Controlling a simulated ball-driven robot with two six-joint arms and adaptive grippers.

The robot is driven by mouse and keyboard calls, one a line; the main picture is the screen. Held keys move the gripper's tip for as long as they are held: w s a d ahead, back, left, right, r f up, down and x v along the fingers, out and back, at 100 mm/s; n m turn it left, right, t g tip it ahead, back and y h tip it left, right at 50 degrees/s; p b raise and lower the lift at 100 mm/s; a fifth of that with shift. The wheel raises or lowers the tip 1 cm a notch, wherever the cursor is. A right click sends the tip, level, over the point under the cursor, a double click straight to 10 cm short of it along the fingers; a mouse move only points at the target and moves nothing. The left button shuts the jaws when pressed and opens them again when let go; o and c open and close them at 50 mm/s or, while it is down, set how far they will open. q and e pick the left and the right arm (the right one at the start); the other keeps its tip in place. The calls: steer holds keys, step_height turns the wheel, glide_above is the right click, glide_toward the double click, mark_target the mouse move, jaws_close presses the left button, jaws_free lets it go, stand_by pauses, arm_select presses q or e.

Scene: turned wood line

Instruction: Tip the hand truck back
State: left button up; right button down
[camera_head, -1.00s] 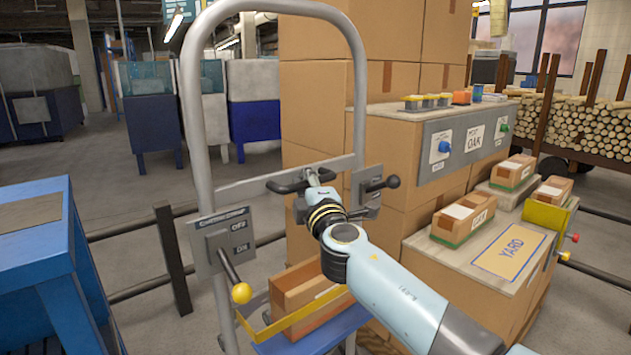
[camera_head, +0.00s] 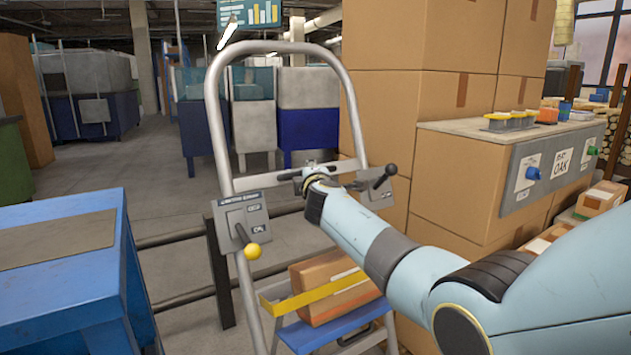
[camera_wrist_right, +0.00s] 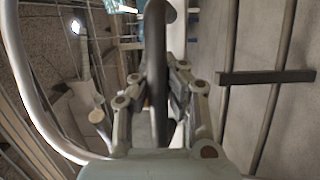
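The grey tubular hand truck (camera_head: 217,125) stands ahead of me, its hoop-shaped top highest and its uprights slanting in the picture. A cardboard box (camera_head: 325,270) rests low on it, behind a yellow strap (camera_head: 315,297) and above a blue plate (camera_head: 335,330). A switch panel with a yellow-knobbed lever (camera_head: 252,251) sits on the left upright; a black-knobbed lever (camera_head: 391,169) is on the right. My right gripper (camera_head: 310,178) is at the crossbar. In the right wrist view its fingers close around a dark handle bar (camera_wrist_right: 157,75). My left gripper is out of view.
A blue table (camera_head: 60,260) stands close on the left. Tall stacked cartons (camera_head: 410,70) and a counter with an OAK sign (camera_head: 563,163) stand close on the right. A dark low rail (camera_head: 170,238) runs behind the truck. Open floor lies beyond.

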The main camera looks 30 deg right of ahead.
steer(key=c, duration=1.2)
jaws_free()
steer(key=shift+a, duration=0.1)
steer(key=shift+c, duration=0.2)
steer(key=shift+s, duration=0.1)
steer(key=v, duration=1.1)
steer(key=shift+s+a, duration=0.15)
steer(key=shift+s, duration=0.2)
